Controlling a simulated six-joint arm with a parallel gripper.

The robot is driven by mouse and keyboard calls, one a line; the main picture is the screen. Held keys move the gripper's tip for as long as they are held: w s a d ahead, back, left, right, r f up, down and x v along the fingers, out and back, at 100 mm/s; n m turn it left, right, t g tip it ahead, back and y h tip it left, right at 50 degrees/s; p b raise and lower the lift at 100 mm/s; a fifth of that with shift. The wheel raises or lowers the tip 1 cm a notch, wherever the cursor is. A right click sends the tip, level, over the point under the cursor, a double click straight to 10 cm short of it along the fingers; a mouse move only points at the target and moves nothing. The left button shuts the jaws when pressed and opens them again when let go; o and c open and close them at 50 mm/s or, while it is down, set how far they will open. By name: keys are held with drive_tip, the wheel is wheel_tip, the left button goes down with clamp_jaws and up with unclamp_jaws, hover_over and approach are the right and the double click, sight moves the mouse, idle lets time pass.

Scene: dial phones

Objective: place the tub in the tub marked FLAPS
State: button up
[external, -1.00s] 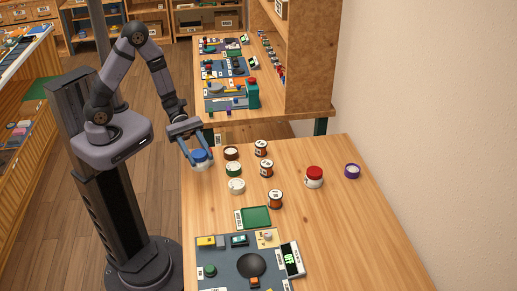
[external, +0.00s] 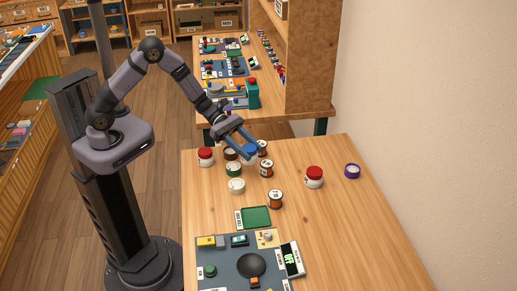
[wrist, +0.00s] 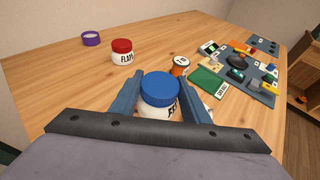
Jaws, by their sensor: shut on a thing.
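My gripper (external: 238,143) is shut on a white tub with a blue lid (external: 250,151). In the wrist view the blue-lidded tub (wrist: 159,92) sits upright between the two fingers (wrist: 160,95), its label only partly visible. The tub marked FLAPS (wrist: 122,53) is white with a red lid. It stands apart from my gripper, beyond and to the left in the wrist view, and right of centre on the table in the external view (external: 314,178).
Another red-lidded tub (external: 205,157) stands at the table's left edge. Several small jars (external: 266,168) cluster around and below my gripper. A purple-rimmed container (external: 352,171) is at the right. A green tray (external: 256,216) and a device board (external: 225,260) lie in front. The right front is bare.

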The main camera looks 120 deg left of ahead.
drive_tip(key=w+a, duration=0.1)
drive_tip(key=w+a+n+y, duration=0.1)
drive_tip(key=w+a, duration=0.1)
drive_tip(key=w+a+y+b, duration=0.1)
drive_tip(key=w+a, duration=0.1)
drive_tip(key=shift+w+r+n, duration=0.25)
drive_tip(key=shift+r+n, duration=0.05)
drive_tip(key=shift+r, duration=0.1)
drive_tip(key=w+a+r+n+y+b, duration=0.2)
drive_tip(key=w+a, duration=0.2)
drive_tip(key=w, duration=0.3)
wheel_tip(320, 180, up, 7)
drive_tip(key=n+g+y+b, duration=0.1)
drive_tip(key=n+y+b, duration=0.1)
drive_tip(key=n+y, duration=0.15)
hover_over(315, 171)
drive_tip(key=shift+y, duration=0.35)
wheel_tip(315, 171, down, 6)
drive_tip(key=b, duration=0.5)
drive_tip(key=shift+f+b, duration=1.6)
drive_tip(key=shift+f, duration=0.25)
